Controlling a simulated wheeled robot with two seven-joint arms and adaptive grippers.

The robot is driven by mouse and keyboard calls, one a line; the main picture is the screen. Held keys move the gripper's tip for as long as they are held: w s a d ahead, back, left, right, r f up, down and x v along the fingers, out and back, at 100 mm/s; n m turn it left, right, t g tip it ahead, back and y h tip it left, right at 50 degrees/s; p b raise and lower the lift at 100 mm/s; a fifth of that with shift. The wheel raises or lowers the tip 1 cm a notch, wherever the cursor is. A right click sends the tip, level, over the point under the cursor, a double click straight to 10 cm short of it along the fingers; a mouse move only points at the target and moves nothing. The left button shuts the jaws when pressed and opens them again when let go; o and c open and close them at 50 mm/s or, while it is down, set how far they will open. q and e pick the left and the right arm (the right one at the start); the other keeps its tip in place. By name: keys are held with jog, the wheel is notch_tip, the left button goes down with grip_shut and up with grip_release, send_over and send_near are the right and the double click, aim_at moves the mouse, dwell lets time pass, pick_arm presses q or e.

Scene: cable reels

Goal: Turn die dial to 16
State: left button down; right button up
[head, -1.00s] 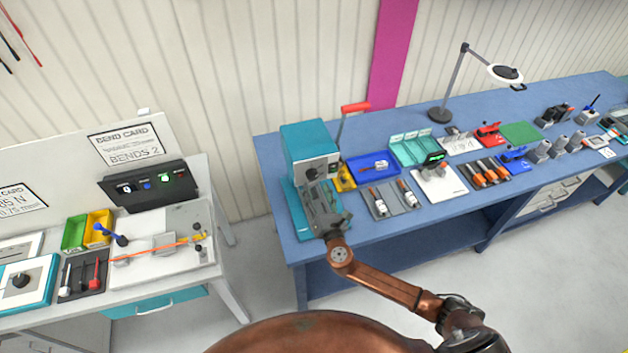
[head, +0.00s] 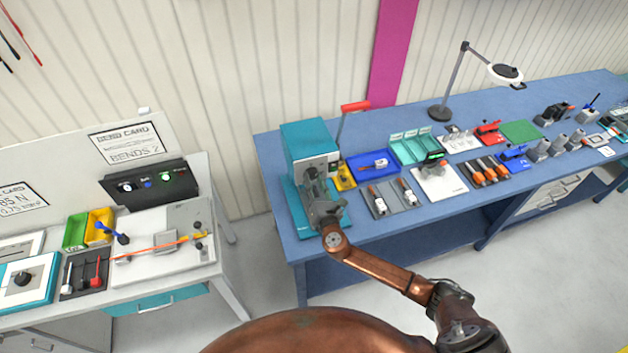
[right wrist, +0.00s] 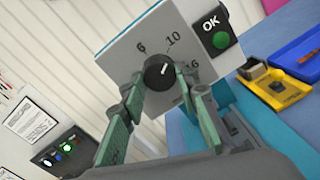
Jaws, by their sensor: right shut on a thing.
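The die dial is a black round knob (right wrist: 158,73) on the light front plate (right wrist: 120,60) of a teal machine (head: 305,140). The numbers 6, 10 and 16 stand around it, and the knob's white mark points up and right, toward 10. My right gripper (head: 315,183) is in front of the machine's plate. In the right wrist view its green-padded fingers (right wrist: 162,88) are on either side of the knob, shut on it. The knob is mostly hidden by the gripper in the head view. My left gripper is not in view.
A green button marked OK (right wrist: 221,40) is right of the dial. A red-handled lever (head: 355,107) rises behind the machine. A second bench (head: 150,285) is at the left.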

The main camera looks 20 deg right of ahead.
jog(key=c, duration=0.5)
jog(key=shift+f+m+b, duration=0.1)
jog(key=shift+m+b, duration=0.8)
jog(key=m+b, duration=0.2)
jog(key=m, duration=0.1)
jog(key=m+b, duration=0.1)
jog(key=m, duration=0.2)
jog(key=shift+m+b, duration=0.3)
jog(key=shift+b, duration=0.1)
jog(key=shift+r+m+b, duration=0.25)
jog(key=shift+m+b, duration=0.2)
jog(key=shift+m, duration=1.35)
